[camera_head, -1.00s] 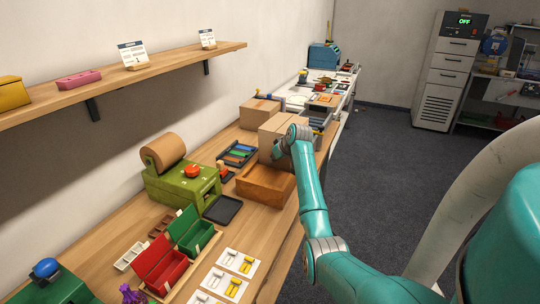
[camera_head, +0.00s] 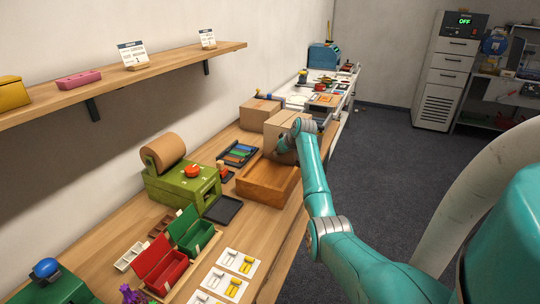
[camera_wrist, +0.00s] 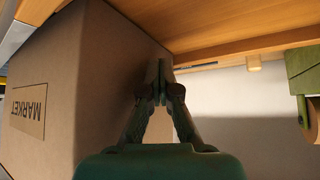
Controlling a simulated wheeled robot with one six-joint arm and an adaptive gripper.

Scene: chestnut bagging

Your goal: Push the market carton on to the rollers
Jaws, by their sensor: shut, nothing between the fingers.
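The market carton (camera_head: 278,121) is a brown cardboard box on the bench, beyond an open wooden tray. In the wrist view the carton (camera_wrist: 100,60) fills the left side, with its MARKET label showing upside down. My gripper (camera_wrist: 162,82) is shut and empty, its fingertips close to the carton's near face; I cannot tell for certain whether they touch. In the head view my gripper (camera_head: 284,157) is a dark shape, mostly hidden by my wrist. The rollers are not clearly visible; a grey surface (camera_head: 321,116) shows just past the carton, partly hidden.
A wooden tray (camera_head: 250,192) lies on the near side of the carton. A second cardboard box (camera_head: 257,110) stands to its left, by the wall. A green machine (camera_head: 180,190) and a dark tray of coloured items (camera_head: 226,159) are nearer. The floor right of the bench is clear.

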